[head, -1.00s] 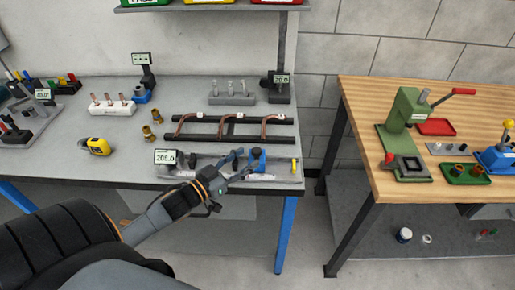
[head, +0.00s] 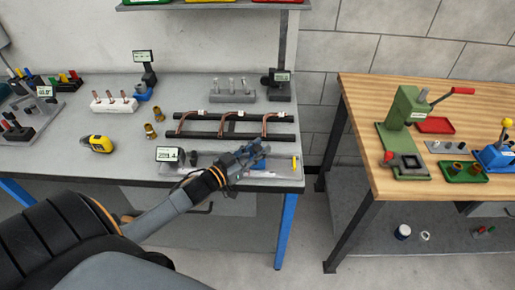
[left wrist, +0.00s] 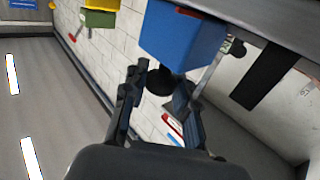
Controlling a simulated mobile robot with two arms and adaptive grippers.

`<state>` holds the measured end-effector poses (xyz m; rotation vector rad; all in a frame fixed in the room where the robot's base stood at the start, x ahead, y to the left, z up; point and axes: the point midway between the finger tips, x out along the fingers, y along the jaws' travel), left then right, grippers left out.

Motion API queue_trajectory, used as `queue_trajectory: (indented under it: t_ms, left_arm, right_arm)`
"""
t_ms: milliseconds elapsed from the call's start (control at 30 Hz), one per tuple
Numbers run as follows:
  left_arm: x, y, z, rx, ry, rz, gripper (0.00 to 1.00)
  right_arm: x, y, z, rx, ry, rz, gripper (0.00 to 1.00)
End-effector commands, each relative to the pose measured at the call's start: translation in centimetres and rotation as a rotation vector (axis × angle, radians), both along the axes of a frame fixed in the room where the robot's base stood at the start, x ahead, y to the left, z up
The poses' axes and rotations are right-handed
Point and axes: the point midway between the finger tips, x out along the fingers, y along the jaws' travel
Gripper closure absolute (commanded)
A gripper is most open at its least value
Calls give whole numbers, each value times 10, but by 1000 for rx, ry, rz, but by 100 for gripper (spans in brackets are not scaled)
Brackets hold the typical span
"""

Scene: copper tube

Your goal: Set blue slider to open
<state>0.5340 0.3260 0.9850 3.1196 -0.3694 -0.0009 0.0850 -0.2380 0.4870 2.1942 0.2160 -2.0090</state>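My left gripper (head: 256,150) is over the slider rail (head: 270,174) at the front edge of the grey bench. The arm and fingers mostly hide the blue slider in the head view. In the left wrist view, the blue slider (left wrist: 180,38) is large and close, just beyond the fingertips, with a dark round knob (left wrist: 160,82) below it. The two fingers of my left gripper (left wrist: 162,85) stand apart on either side of the knob. I cannot tell whether they touch it. A small display (head: 168,154) stands at the rail's left end. My right gripper is out of view.
A black rack with copper tubes (head: 230,126) lies just behind the rail. A yellow tape measure (head: 97,144) and brass fittings (head: 151,131) are to the left. A wooden bench (head: 360,95) with a green press (head: 403,120) stands across a gap at the right.

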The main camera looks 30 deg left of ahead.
Motion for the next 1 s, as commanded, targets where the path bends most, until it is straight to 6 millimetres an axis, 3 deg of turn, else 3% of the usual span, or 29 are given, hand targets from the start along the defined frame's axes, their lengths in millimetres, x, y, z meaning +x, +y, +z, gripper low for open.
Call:
queue_trajectory:
  t_ms: [267,600,900,933,1000]
  left_arm:
    - [2,-4,1,-1,-1,0,100]
    - [29,-49,0,-2,-1,-1,100]
    - [30,-51,-2,-1,2,-2,100]
    - [29,-51,-2,-1,2,-2,68]
    - [30,-51,-2,-1,2,-2,54]
  right_arm:
    - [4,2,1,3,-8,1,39]
    - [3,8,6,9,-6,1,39]
    - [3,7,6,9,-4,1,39]
    - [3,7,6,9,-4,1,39]
    - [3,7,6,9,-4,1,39]
